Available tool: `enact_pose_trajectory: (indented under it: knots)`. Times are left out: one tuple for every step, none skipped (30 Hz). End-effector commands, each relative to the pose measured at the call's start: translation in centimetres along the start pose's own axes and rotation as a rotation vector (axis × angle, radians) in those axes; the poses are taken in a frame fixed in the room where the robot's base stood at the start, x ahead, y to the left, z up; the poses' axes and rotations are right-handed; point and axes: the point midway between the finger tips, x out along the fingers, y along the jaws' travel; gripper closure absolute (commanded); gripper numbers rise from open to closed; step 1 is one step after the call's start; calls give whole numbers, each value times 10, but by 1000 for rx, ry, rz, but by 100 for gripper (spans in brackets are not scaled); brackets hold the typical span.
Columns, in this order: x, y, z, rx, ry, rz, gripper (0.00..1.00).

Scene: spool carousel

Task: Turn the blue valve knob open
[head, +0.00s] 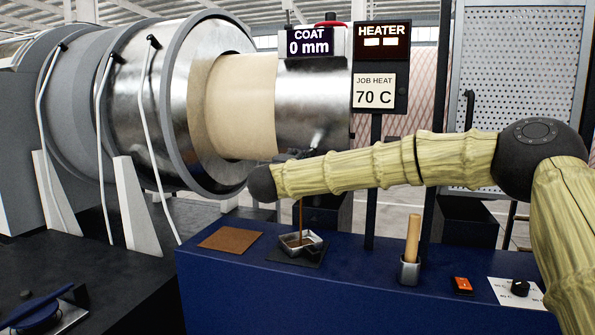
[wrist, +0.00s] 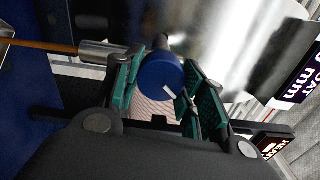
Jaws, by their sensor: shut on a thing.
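The round blue valve knob (wrist: 162,74), with a white mark on its face, sits between the green-padded fingers of my gripper (wrist: 163,92) in the wrist view. My gripper is shut on it. In the head view my arm hides the knob and the fingers. A metal spout (wrist: 103,52) shows beside the knob in the wrist view. A thin brown stream (head: 301,212) runs down below my arm to a small metal tray (head: 291,241); it also shows at the spout in the wrist view (wrist: 40,45).
A COAT display (head: 310,42) reads 0 mm; a HEATER sign (head: 382,42) stands beside it. A brown square (head: 231,239), a wooden handle in a metal cup (head: 410,271), an orange switch (head: 463,286) and a black dial (head: 520,288) are on the blue bench (head: 330,300).

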Motion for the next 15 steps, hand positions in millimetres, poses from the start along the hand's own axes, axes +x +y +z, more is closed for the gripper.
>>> enact_pose_trajectory:
  knots:
    - [0,5,-1,17,1,3,84]
    - [0,5,-1,29,1,3,84]
    - [0,5,-1,42,1,3,84]
    - [0,4,-1,51,1,3,84]
    - [0,4,-1,59,1,4,84]
    - [0,4,-1,68,1,4,84]
    - [0,4,-1,73,1,4,84]
    - [0,4,-1,78,1,4,84]
    - [0,4,0,83,1,4,84]
    - [0,4,0,86,1,4,84]
    - [0,4,0,89,1,4,84]
    - [0,4,0,91,1,4,84]
    - [0,4,0,92,1,4,84]
    - [0,4,0,93,1,4,84]
    - [0,4,0,93,1,4,84]
